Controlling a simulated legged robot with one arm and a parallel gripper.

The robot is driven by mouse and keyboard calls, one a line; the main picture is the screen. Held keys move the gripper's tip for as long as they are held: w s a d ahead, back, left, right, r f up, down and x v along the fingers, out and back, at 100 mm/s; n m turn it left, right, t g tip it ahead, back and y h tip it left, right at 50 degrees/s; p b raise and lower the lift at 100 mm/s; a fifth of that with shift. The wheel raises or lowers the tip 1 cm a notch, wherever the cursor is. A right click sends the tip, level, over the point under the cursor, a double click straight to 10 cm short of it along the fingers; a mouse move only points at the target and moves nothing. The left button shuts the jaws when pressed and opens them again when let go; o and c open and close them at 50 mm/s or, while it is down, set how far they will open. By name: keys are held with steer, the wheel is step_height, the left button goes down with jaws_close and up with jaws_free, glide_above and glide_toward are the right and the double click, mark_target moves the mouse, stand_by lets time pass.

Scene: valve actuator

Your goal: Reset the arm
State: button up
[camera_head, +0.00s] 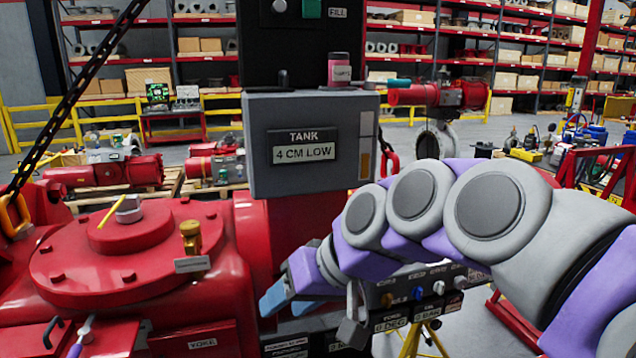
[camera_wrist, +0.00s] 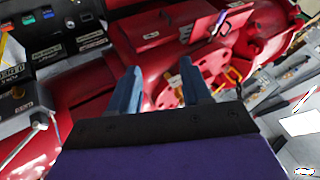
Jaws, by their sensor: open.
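My arm reaches in from the right in the head view, its grey and purple links folded in front of the grey tank box. My gripper (camera_head: 285,300) has blue fingers and points down and left, beside the red valve actuator (camera_head: 130,250). In the wrist view my gripper (camera_wrist: 158,85) shows two blue fingers spread apart with nothing between them. The red actuator body (camera_wrist: 100,90) lies beyond the fingertips. Whether the fingers touch it cannot be told.
A grey box (camera_head: 300,175) with a "TANK 4 CM LOW" display stands behind the gripper, with a pink-labelled bottle (camera_head: 340,70) on top. A panel with knobs (camera_head: 420,290) sits below my arm. A chain (camera_head: 80,85) hangs at left. Shelves line the back.

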steer(key=s+d+f+m+g+h, duration=0.2)
steer(key=s+d+f+h, duration=0.1)
steer(key=s+d+f, duration=0.6)
steer(key=s+d+f+m+g+h, duration=0.2)
steer(key=s+d+f+h, duration=0.2)
steer(key=s+d+f, duration=0.4)
steer(key=s+f, duration=0.4)
steer(key=s, duration=0.2)
steer(key=shift+s+d+f+m+g, duration=0.15)
steer(key=shift+d+f+m+g, duration=0.1)
steer(key=shift+d+m+g, duration=0.15)
steer(key=shift+c, duration=0.4)
